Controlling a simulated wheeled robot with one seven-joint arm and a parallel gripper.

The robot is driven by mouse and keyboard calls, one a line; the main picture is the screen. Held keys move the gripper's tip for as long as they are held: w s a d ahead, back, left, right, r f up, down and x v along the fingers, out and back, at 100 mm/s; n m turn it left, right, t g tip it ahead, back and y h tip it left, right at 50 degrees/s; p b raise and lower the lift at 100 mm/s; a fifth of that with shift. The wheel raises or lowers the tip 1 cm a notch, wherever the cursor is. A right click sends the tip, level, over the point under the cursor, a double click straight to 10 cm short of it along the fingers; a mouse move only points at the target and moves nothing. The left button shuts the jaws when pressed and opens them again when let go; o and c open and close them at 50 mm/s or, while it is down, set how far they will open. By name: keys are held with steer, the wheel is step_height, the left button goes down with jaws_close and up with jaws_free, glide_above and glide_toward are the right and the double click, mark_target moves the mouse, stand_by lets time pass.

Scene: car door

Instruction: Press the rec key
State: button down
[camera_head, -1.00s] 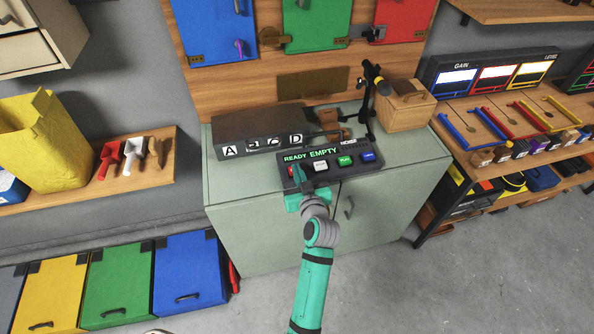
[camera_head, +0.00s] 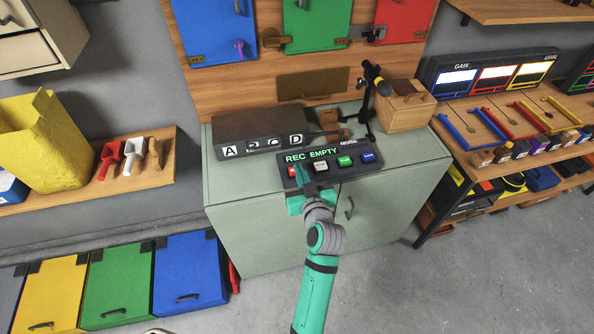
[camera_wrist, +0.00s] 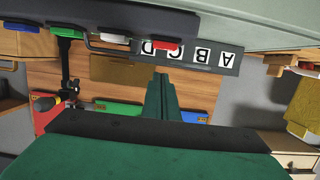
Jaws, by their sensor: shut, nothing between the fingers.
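The dark recorder panel (camera_head: 333,178) stands on the cabinet. Its screen reads "REC EMPTY" in green. The red key (camera_head: 292,171) is at the left end of its row, partly hidden by my gripper; any label on it is too small to read. White, green and blue keys lie to its right. My gripper (camera_head: 301,167) is shut and empty, just right of the red key in the head view. In the wrist view the picture is upside down; my closed fingers (camera_wrist: 161,74) point toward the red key (camera_wrist: 166,45), with a visible gap between them.
A dark box (camera_head: 262,132) with letter tiles sits behind the panel on the pale green cabinet (camera_head: 260,220). A microphone on a stand (camera_head: 372,90) and a wooden box (camera_head: 406,106) are at the back right. The floor in front is open.

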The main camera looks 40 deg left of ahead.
steer(key=v, duration=0.7)
steer(key=shift+r, duration=0.3)
steer(key=shift+d, duration=0.1)
stand_by(0.3)
steer(key=s+d+f+m+t+h, duration=0.2)
steer(key=s+d+f+m+h, duration=0.3)
steer(key=d, duration=0.4)
steer(key=s+d+f+m+t+h, duration=0.2)
steer(key=s+d+f, duration=0.4)
steer(key=d, duration=0.3)
steer(key=s+d+r+m+h, duration=0.1)
steer(key=s+d, duration=0.2)
steer(key=s, duration=0.3)
steer(key=s+d+r+m+h, duration=0.1)
steer(key=s+d+r+h, duration=0.1)
steer(key=s, duration=0.4)
steer(key=s+d+r+t+h, duration=0.1)
steer(key=s+d, duration=0.3)
steer(key=s, duration=0.3)
steer(key=shift+r+m+h, duration=0.2)
steer(key=shift+m+h, duration=0.1)
steer(key=shift+m, duration=0.1)
steer(key=shift+w+d, duration=0.1)
steer(key=shift+d, duration=0.05)
